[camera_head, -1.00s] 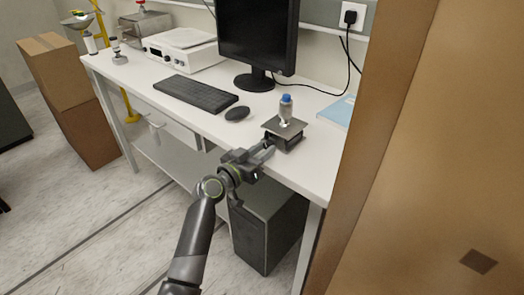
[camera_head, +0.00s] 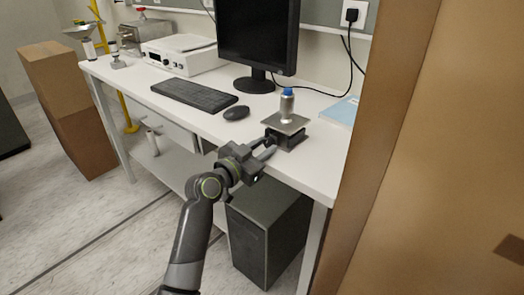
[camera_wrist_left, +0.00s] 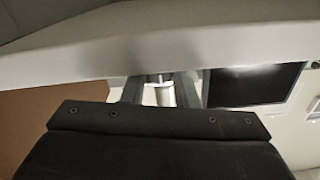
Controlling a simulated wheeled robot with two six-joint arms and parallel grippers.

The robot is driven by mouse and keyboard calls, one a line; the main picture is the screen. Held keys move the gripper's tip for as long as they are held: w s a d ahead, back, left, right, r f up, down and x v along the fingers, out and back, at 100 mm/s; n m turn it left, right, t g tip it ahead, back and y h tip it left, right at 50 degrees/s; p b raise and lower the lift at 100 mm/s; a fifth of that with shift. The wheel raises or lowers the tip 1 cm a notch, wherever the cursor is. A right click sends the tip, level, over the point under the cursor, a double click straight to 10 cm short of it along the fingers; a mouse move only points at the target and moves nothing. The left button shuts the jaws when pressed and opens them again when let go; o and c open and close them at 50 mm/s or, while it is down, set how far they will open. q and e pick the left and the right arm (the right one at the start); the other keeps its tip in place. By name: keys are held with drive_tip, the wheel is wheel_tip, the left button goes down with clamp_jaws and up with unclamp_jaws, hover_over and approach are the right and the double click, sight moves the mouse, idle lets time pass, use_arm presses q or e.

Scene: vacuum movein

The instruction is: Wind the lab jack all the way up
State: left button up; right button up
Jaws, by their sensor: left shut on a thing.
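The lab jack (camera_head: 285,139) stands near the front edge of the white bench, with a grey top plate over a dark body. A small bottle with a blue cap (camera_head: 287,105) stands upright on its plate. My left gripper (camera_head: 268,148) reaches in from the front left and is shut on the jack's knob, which its fingers mostly hide. In the left wrist view, the two fingers (camera_wrist_left: 158,88) show beyond the dark gripper body, with a pale thing between them that I cannot name surely. My right gripper is not in view.
A mouse (camera_head: 236,113), keyboard (camera_head: 194,95) and monitor (camera_head: 258,40) are left of and behind the jack. A light blue folder (camera_head: 340,110) lies to its right. A tall brown cardboard surface (camera_head: 430,150) blocks the right side. A dark computer case (camera_head: 265,235) stands under the bench.

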use_arm(q)
drive_tip(key=o, duration=1)
drive_tip(key=b+v, duration=0.1)
drive_tip(key=v, duration=1.6)
drive_tip(key=shift+s+b, duration=0.15)
drive_tip(key=shift+b, duration=0.15)
drive_tip(key=shift+a, duration=0.15)
